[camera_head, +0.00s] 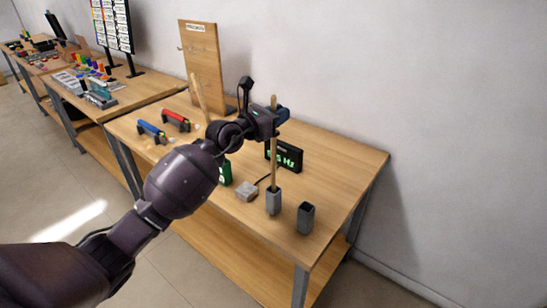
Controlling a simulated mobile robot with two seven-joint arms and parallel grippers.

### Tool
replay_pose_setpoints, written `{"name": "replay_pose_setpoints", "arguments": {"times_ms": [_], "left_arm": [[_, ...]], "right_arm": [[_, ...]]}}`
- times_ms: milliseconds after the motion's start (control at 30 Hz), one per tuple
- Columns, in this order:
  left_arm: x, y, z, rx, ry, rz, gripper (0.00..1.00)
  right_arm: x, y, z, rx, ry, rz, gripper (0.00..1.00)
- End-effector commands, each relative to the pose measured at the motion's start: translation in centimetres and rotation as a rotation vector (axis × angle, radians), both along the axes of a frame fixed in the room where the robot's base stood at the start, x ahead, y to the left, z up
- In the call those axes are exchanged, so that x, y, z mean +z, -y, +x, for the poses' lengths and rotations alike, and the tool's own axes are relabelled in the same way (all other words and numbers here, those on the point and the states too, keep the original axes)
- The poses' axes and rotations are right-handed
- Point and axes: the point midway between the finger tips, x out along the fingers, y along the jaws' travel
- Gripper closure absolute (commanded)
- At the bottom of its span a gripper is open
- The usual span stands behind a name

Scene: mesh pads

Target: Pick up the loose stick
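A thin wooden stick (274,160) stands upright, its lower end in a grey square holder (273,202) near the table's front. My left gripper (279,116) is at the stick's upper part; the stick's tip shows just above it and the shaft runs down below it. The gripper covers part of the stick, and I cannot tell whether its fingers are closed on it. A second wooden stick (198,97) leans near the upright board, its lower end hidden by my arm. My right gripper is not in view.
An empty-looking dark square holder (305,218) stands right of the grey one. A small grey box (247,191), a black display (285,155) with green characters, and red (176,119) and blue (151,131) handled tools are on the table (340,165). The table's right side is clear.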

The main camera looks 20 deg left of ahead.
Motion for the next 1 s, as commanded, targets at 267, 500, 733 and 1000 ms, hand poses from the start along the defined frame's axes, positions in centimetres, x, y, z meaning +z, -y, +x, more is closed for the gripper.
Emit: {"name": "replay_pose_setpoints", "arguments": {"times_ms": [267, 500, 733, 1000], "left_arm": [[0.0, 0.0, 0.0, 0.0, 0.0, 0.0, 1.0], [0.5, 0.0, 0.0, 0.0, 0.002, 0.0, 1.0], [3.9, 0.1, 0.0, -0.001, 0.007, -0.002, 1.0], [10.8, 0.1, 0.0, -0.002, 0.007, 0.0, 1.0]], "right_arm": [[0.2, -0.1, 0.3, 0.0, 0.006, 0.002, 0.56], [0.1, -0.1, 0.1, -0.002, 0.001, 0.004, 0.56], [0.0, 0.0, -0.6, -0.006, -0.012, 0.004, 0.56], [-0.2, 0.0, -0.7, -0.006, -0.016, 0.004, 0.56]]}}
